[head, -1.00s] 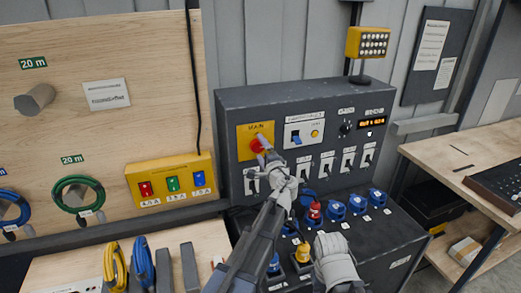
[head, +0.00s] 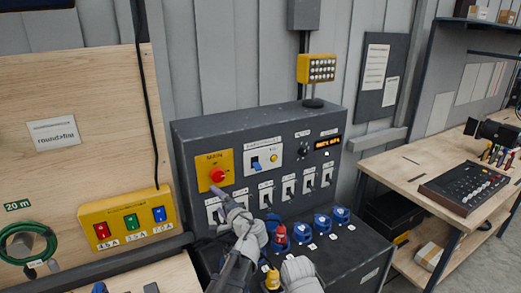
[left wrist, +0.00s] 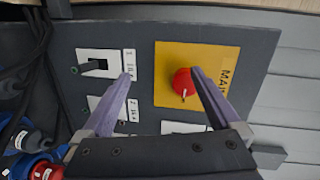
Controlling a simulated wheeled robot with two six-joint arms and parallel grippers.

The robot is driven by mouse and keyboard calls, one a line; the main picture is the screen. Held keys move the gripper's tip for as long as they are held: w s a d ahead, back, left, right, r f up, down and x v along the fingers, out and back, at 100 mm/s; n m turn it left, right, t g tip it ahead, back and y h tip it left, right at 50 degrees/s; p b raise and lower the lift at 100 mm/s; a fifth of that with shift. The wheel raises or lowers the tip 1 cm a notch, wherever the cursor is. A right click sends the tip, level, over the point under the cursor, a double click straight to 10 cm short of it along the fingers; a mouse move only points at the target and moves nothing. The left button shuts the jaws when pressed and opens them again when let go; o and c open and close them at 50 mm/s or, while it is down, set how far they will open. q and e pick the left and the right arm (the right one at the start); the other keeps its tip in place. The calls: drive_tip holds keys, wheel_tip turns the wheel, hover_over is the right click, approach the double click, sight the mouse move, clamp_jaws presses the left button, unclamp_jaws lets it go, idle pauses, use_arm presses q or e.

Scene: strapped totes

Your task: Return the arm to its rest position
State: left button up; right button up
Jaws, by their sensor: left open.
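My left gripper (head: 211,191) is in front of the black control panel, just below the red MAIN knob (head: 217,175) on its yellow plate (head: 213,158). In the left wrist view the gripper (left wrist: 162,76) is open and empty, its two fingers apart. There the red knob (left wrist: 183,82) shows beside the right-hand finger; whether they touch I cannot tell. My right arm's grey end (head: 300,274) is at the bottom of the head view, over the socket bench, and its fingers cannot be made out.
Blue plugs (head: 322,223), a red plug (head: 279,232) and a yellow plug (head: 272,278) stand below the panel's row of switches (head: 288,190). A yellow three-button box (head: 130,217) is at left. A wooden table (head: 400,165) with a black mixer-like box (head: 462,187) is at right.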

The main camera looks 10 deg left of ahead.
use_arm(q)
drive_tip(key=s+a+f+n+g+h, duration=0.2)
drive_tip(key=s+f+n+g+h, duration=0.45)
drive_tip(key=s+f, duration=0.85)
drive_tip(key=s+d+f+g+h+b, duration=0.1)
drive_tip(key=s+d+f+g+b, duration=0.1)
drive_tip(key=s+d, duration=0.4)
drive_tip(key=s+d+f+m+g+h+b, duration=0.1)
drive_tip(key=s+d+f+g, duration=0.3)
drive_tip(key=d, duration=0.7)
drive_tip(key=s+f+b, duration=0.1)
drive_tip(key=s+f, duration=0.1)
drive_tip(key=s, duration=0.1)
drive_tip(key=shift+h+b, duration=0.35)
drive_tip(key=shift+b, duration=0.05)
drive_tip(key=shift+s+d+f+m, duration=0.1)
drive_tip(key=shift+m, duration=0.15)
